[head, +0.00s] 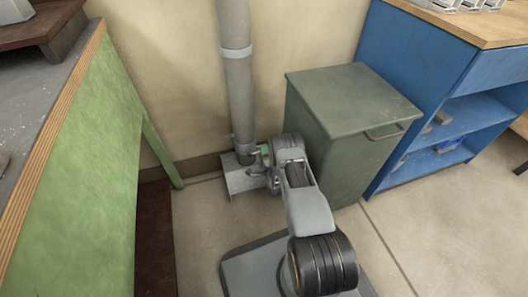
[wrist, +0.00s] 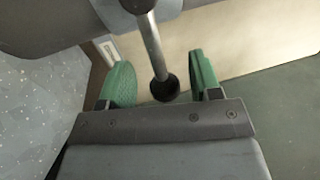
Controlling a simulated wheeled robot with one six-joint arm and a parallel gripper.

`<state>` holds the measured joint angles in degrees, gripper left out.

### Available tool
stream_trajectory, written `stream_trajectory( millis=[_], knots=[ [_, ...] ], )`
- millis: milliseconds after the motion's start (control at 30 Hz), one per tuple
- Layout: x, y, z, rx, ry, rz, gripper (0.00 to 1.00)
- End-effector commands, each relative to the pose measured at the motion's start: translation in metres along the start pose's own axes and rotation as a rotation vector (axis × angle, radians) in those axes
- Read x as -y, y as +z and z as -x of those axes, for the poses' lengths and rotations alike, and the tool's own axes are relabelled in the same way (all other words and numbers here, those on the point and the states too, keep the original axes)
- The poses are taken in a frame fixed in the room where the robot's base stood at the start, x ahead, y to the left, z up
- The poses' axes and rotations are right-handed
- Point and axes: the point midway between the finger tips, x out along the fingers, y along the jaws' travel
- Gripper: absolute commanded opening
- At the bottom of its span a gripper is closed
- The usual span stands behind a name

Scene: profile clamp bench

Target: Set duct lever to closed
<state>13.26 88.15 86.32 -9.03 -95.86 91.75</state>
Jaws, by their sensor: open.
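The grey duct (head: 237,85) runs vertically down the back wall in the head view. The duct lever (wrist: 155,48) shows in the wrist view as a thin metal rod with a black ball knob (wrist: 165,88) at its end. My gripper (wrist: 162,80) is open, with one green finger pad on each side of the knob. The knob appears in the gap, apart from both pads. In the head view my gripper (head: 265,154) is beside the lower duct. My arm hides most of the lever there, and its set position cannot be read.
A grey-green cabinet (head: 345,105) stands close to the right of my arm. A blue shelf unit (head: 425,75) is beyond it. A green-sided bench (head: 85,190) is on the left. A metal bracket or box (head: 240,183) sits at the duct's foot. Bare floor (head: 205,235) lies between.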

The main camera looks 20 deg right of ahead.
Motion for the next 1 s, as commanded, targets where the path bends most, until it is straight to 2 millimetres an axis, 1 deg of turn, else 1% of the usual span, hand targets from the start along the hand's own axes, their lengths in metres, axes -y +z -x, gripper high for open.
stream_trajectory(
  millis=[167,400,600,800,1000],
  knots=[
    [0.003,-0.001,0.03,-0.003,0.006,0.0,0.58],
    [0.003,-0.001,0.08,-0.004,0.006,0.0,0.58],
    [0.002,-0.001,0.111,-0.004,0.004,-0.001,0.58],
    [0.001,-0.001,0.128,-0.002,0.002,0.0,0.58],
    [0.001,-0.001,0.132,-0.002,0.001,0.0,0.58]
  ],
)
